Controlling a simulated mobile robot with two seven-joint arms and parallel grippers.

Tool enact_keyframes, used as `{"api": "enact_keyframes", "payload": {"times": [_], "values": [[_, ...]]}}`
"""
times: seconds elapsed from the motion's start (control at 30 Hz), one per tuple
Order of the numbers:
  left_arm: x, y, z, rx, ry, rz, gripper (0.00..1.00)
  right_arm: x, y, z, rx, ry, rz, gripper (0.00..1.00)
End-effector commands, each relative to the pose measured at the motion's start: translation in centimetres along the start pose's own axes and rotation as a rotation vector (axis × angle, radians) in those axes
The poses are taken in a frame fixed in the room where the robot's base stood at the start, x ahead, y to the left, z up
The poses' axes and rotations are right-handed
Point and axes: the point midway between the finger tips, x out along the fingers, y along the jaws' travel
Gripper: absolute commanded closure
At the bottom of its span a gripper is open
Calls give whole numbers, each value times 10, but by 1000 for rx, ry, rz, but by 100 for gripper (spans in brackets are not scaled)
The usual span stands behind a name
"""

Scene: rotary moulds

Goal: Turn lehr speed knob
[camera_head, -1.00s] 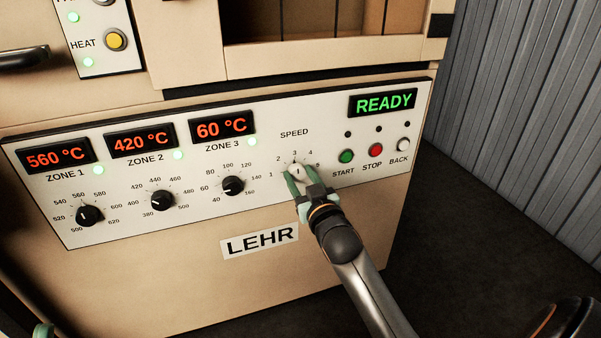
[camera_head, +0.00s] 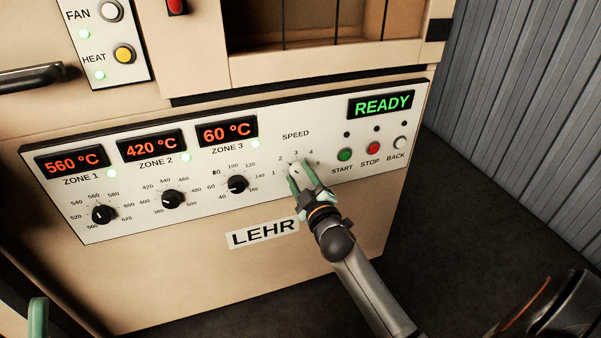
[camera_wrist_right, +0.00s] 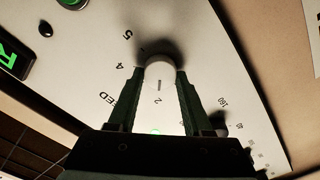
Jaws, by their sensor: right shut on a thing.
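The white round SPEED knob (camera_head: 295,169) is on the right part of the LEHR panel, inside a dial marked 1 to 5. My right gripper (camera_head: 302,177) is shut on the knob, one green finger on each side. In the right wrist view the knob (camera_wrist_right: 160,72) sits between the fingertips of the right gripper (camera_wrist_right: 160,80). There its dark mark points toward the numeral 2; the numeral 3 is hidden. A green finger of my left gripper (camera_head: 38,317) shows at the bottom left edge, too little to tell its state.
Green START (camera_head: 344,155), red STOP (camera_head: 373,149) and white BACK (camera_head: 400,143) buttons are right of the knob. The black zone 3 knob (camera_head: 237,184) is to its left. The display (camera_head: 382,106) reads READY. Dark floor lies right of the cabinet.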

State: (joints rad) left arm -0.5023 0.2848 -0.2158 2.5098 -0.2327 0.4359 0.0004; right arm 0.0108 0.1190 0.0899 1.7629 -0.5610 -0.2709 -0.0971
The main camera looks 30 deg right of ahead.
Motion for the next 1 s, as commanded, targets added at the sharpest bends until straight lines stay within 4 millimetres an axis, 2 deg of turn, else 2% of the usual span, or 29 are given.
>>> {"api": "enact_keyframes", "payload": {"times": [0.53,0.57,0.8,1.0], "values": [[0,0,-1,1,-1,-2,20,0,0,0,-26,0,0,100],[0,0,-1,1,-1,-2,20,0,0,0,-26,0,0,47],[1,0,-1,1,-1,-2,20,0,0,0,-25,0,0,20],[1,-1,-1,1,1,-2,20,0,0,0,-25,0,0,20]]}}
